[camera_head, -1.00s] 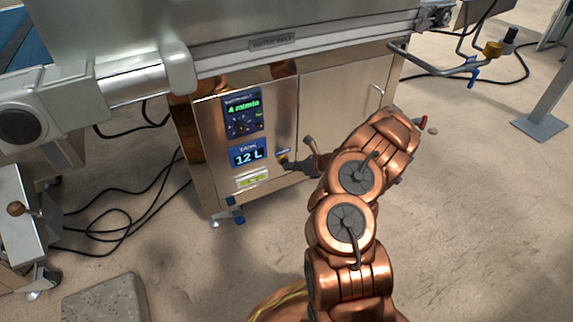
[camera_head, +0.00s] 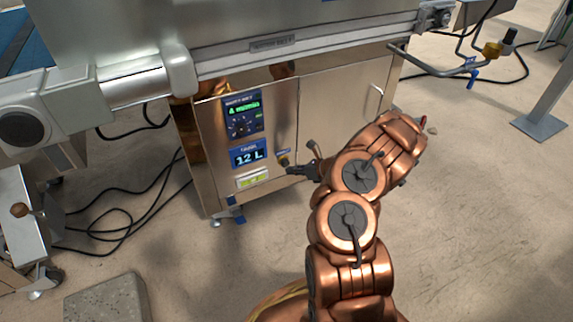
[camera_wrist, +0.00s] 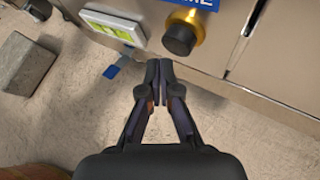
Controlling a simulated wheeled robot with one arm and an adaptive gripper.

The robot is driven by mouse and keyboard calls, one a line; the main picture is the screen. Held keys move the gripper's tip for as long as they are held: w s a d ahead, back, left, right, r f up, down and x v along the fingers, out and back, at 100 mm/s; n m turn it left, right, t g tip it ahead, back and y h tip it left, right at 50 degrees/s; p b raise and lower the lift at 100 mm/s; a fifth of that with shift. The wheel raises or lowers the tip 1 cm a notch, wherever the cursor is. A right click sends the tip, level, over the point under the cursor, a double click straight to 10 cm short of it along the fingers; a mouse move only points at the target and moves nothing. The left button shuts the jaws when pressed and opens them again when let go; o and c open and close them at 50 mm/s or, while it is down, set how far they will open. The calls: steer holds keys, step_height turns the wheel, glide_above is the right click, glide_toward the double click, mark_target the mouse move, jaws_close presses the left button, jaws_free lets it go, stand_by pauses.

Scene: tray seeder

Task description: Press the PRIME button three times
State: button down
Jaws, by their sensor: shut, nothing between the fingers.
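The PRIME button (camera_wrist: 181,38) is a black knob in a gold collar on the steel cabinet front. Part of its blue label (camera_wrist: 208,3) shows at the top edge of the wrist view, with only its last letters readable. In the head view the button (camera_head: 283,160) is small, just beyond my fingertips. My gripper (camera_wrist: 160,66) is shut and empty. In the wrist view its tips appear below and slightly left of the knob, with a visible gap. In the head view my gripper (camera_head: 291,170) is beside the button, at the cabinet front.
The steel cabinet (camera_head: 335,110) carries a control screen (camera_head: 243,114), a blue 12 L display (camera_head: 249,157) and a green-lit level gauge (camera_wrist: 112,27). A stone block (camera_head: 107,300) and black cables (camera_head: 120,215) lie on the floor at left. A seeder rail runs above.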

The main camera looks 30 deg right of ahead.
steer(key=shift+s+a+p, duration=0.15)
steer(key=shift+s+p, duration=0.55)
steer(key=shift+s, duration=0.55)
steer(key=shift+s+a+p, duration=0.1)
steer(key=shift+s+p, duration=0.6)
steer(key=shift+s, duration=0.55)
steer(key=s+m, duration=0.1)
steer(key=m, duration=0.5)
steer(key=s+m+p, duration=0.1)
steer(key=m, duration=0.5)
steer(key=s+m, duration=0.1)
steer(key=m, duration=0.5)
steer(key=shift+s+a+r+m+y+p, duration=0.1)
steer(key=shift+s+a+m+y+p, duration=0.1)
steer(key=shift+s+m+y+p, duration=0.15)
